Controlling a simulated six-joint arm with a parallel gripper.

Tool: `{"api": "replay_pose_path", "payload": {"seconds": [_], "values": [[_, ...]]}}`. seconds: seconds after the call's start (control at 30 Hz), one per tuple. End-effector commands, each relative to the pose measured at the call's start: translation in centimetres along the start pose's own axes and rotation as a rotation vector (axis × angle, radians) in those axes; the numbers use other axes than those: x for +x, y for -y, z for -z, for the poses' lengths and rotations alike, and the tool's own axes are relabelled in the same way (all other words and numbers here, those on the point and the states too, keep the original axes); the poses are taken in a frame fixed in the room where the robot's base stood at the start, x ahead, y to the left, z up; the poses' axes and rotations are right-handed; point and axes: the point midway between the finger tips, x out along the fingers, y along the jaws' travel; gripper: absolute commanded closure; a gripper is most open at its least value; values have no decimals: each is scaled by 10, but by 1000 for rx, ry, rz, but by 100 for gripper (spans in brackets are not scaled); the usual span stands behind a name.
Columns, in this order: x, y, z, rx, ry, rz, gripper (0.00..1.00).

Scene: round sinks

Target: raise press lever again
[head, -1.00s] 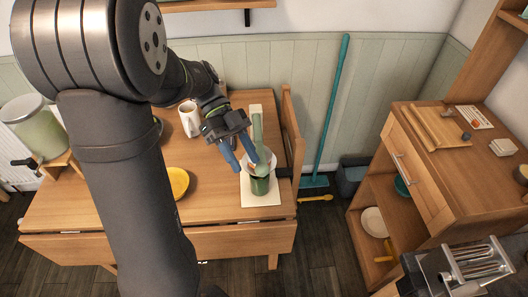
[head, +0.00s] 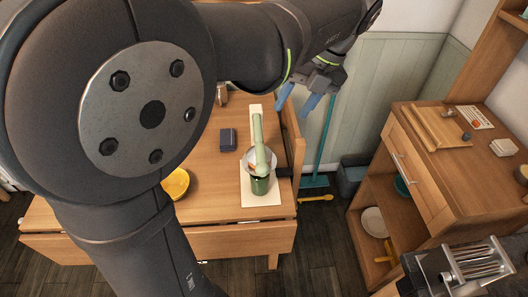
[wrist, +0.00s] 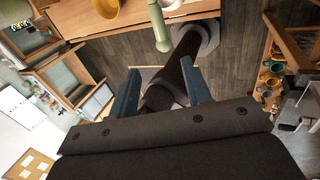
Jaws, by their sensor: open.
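The press (head: 258,148) stands on a pale board on the wooden table. Its pale green lever runs from the back of the board toward the front, over a whitish bowl and a dark green cup (head: 260,186); its exact tilt is hard to judge from above.
A yellow bowl (head: 176,184) and a dark blue box (head: 228,139) lie left of the press. A teal broom (head: 326,140) leans on the wall. A wooden cabinet (head: 425,180) stands at the right.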

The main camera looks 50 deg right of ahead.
Motion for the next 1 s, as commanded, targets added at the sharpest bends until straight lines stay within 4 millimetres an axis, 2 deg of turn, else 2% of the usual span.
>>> {"api": "replay_pose_path", "payload": {"seconds": [0.6,0.8,1.0], "values": [[128,-1,1,-1,-8,-1,55],[156,-1,1,-2,-6,-1,55],[165,0,2,-2,-5,0,55]]}}
